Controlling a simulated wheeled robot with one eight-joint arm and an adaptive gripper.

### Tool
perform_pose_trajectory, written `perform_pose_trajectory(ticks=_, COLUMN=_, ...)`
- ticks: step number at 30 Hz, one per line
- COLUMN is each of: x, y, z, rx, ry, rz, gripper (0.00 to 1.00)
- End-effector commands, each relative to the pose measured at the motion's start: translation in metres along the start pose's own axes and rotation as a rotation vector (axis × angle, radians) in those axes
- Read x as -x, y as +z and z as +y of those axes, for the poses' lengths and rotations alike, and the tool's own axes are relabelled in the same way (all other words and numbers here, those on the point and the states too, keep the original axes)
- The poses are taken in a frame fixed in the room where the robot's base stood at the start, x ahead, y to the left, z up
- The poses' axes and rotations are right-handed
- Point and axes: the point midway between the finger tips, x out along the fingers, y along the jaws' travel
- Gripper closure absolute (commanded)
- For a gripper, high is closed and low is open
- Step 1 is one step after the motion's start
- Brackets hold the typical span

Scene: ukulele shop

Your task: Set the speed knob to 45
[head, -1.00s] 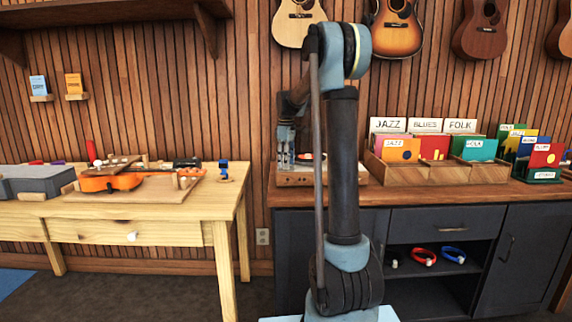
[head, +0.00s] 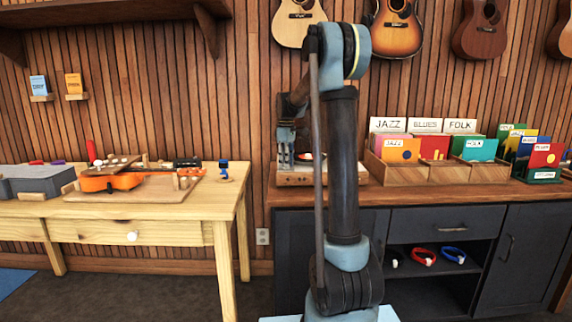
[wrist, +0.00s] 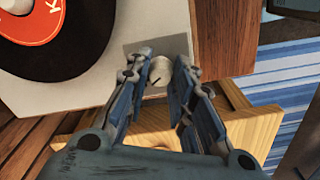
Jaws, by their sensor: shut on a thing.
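The speed knob (wrist: 159,71) is a small round metallic knob on a grey patch at the corner of the turntable (wrist: 120,70). My gripper (wrist: 159,75) is shut on the knob in the wrist view, one finger on each side of it. The knob's markings and number are too small to read. A black record with a red label (wrist: 32,18) lies on the turntable. In the head view my gripper (head: 286,162) points down at the turntable (head: 295,178), and my arm hides much of it and the knob.
Record bins (head: 430,172) stand on the cabinet to the right of the turntable. A wooden workbench (head: 215,205) with an orange ukulele (head: 112,182) stands to the left, across a gap. Guitars hang on the wall above.

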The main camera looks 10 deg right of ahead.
Motion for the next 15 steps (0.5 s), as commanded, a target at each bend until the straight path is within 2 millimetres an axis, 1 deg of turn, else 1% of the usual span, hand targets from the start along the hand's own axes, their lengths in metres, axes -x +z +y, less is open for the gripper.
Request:
perform_pose_trajectory(ticks=8, x=0.0003, y=-0.0001, z=0.0018, rx=-0.169, ry=0.003, rz=0.001, gripper=1.0)
perform_pose_trajectory(ticks=15, x=0.0004, y=-0.0002, z=0.0021, rx=-0.392, ry=0.004, rz=0.001, gripper=1.0)
